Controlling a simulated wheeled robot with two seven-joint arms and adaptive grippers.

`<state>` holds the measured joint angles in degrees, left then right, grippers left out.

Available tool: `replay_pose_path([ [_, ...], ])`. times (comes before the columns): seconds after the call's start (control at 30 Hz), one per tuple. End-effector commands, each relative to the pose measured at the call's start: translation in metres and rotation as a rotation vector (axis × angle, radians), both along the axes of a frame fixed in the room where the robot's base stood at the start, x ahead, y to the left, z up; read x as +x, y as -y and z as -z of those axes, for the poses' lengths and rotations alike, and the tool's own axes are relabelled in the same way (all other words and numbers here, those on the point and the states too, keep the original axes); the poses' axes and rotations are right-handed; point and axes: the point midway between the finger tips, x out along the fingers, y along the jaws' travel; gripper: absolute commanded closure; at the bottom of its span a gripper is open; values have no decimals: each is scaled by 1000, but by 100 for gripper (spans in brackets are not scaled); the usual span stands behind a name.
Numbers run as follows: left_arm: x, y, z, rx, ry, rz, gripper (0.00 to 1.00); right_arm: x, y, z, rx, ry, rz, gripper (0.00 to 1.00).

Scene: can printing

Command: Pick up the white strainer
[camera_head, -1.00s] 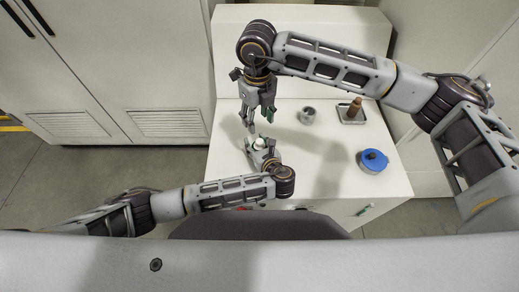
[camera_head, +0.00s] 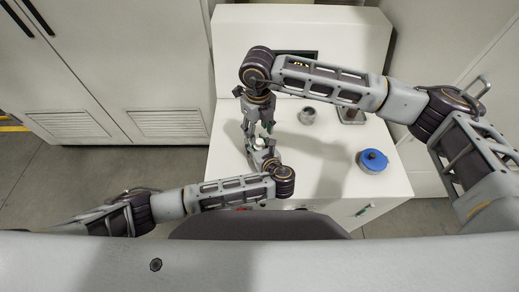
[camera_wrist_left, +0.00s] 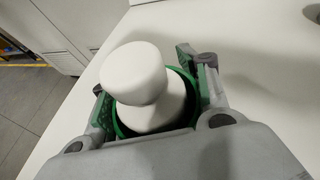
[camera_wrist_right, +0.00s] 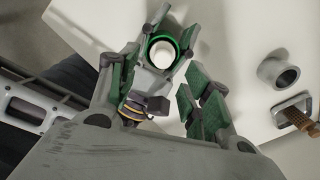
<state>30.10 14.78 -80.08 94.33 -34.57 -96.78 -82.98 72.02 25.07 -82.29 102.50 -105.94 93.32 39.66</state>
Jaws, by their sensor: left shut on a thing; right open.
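The white strainer (camera_wrist_left: 140,85), a white piece with a rounded top and wider base, stands inside a green-rimmed ring (camera_wrist_left: 191,91). My left gripper (camera_wrist_left: 150,85) is shut around the green-rimmed piece, with a finger on each side. In the right wrist view the strainer (camera_wrist_right: 164,52) is a white disc within the green rim (camera_wrist_right: 150,42). My right gripper (camera_wrist_right: 165,70) is open; its green-padded fingers spread toward the strainer, with nothing between them that I can see held. In the head view the strainer (camera_head: 258,142) is small between both grippers.
The white counter (camera_head: 325,185) has free room at its front. A grey cup (camera_head: 308,116) stands right of the grippers. A metal tray (camera_head: 351,118) is partly hidden by my right arm. A dark panel (camera_head: 307,57) shows at the back.

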Motion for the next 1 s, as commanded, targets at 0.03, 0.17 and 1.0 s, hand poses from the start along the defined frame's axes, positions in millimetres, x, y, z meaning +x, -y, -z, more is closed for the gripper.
replay_pose_path([
  [0.03, 0, 0, 0, 0, 0, 0, 78, 0, 1, 5, -1, -2, 1, 51],
  [0.17, 0, 0, 0, 0, 0, 0, 78, 1, 3, 18, -1, -3, 0, 51],
  [1.0, 0, 0, 0, 0, 0, 0, 78, 2, 4, 46, -1, -1, 0, 51],
])
